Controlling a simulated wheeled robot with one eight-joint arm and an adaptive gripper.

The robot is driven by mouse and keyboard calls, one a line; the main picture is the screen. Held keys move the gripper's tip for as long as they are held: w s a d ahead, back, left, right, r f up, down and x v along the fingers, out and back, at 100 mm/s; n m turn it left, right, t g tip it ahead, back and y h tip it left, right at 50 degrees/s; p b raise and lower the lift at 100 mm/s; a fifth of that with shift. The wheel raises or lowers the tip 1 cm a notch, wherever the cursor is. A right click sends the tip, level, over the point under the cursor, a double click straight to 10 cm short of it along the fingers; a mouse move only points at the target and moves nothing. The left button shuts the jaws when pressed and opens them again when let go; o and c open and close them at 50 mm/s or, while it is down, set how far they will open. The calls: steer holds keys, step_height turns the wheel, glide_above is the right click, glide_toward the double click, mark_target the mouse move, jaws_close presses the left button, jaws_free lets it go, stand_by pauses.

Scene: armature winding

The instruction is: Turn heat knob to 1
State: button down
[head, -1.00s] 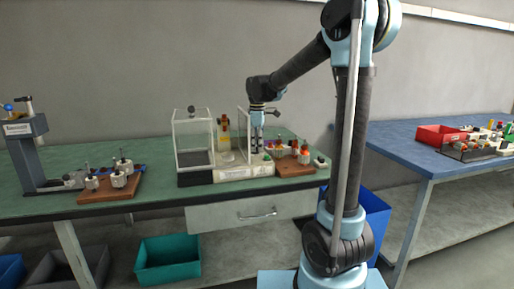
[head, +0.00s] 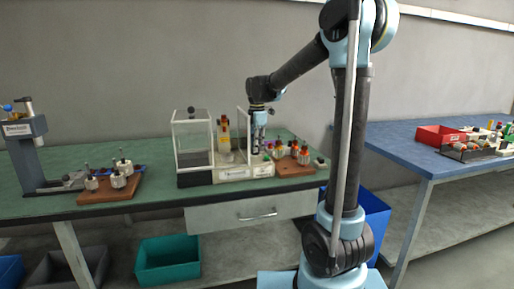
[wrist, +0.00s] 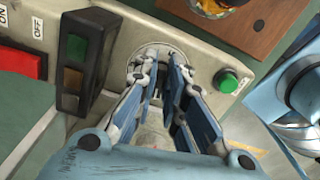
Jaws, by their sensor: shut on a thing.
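My gripper (wrist: 164,72) points down at the control panel (wrist: 202,44) of the bench machine, with its fingers close together at a round metal-rimmed dial. The heat knob sits between or under the fingertips and is mostly hidden, so its setting cannot be read. The fingers are shut on it. In the head view my gripper (head: 258,146) is at the right part of the machine (head: 232,174), just behind its front panel.
A green button (wrist: 228,80) lies right of the fingers. A dark indicator block (wrist: 80,62) and a red switch (wrist: 22,63) lie left. A clear guard box (head: 193,140) stands left of my gripper, and a wooden board (head: 296,169) with parts right.

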steer(key=shift+w, duration=0.15)
steer(key=c, duration=1.7)
jaws_free()
steer(key=shift+o, duration=0.2)
step_height(320, 180, up, 12)
steer(key=shift+d, duration=0.15)
steer(key=s+d+f+m+t, duration=0.1)
steer(key=s+d+f+m, duration=0.7)
steer(key=s, duration=0.4)
steer(key=s+d+f+m+t, duration=0.1)
steer(key=s+d+f+m, duration=0.7)
steer(key=s, duration=0.4)
steer(key=s+d+f+m, duration=0.4)
steer(key=s+f+m, duration=0.3)
steer(key=s+f, duration=0.1)
steer(key=shift+d+f, duration=0.15)
steer(key=shift+f, duration=0.65)
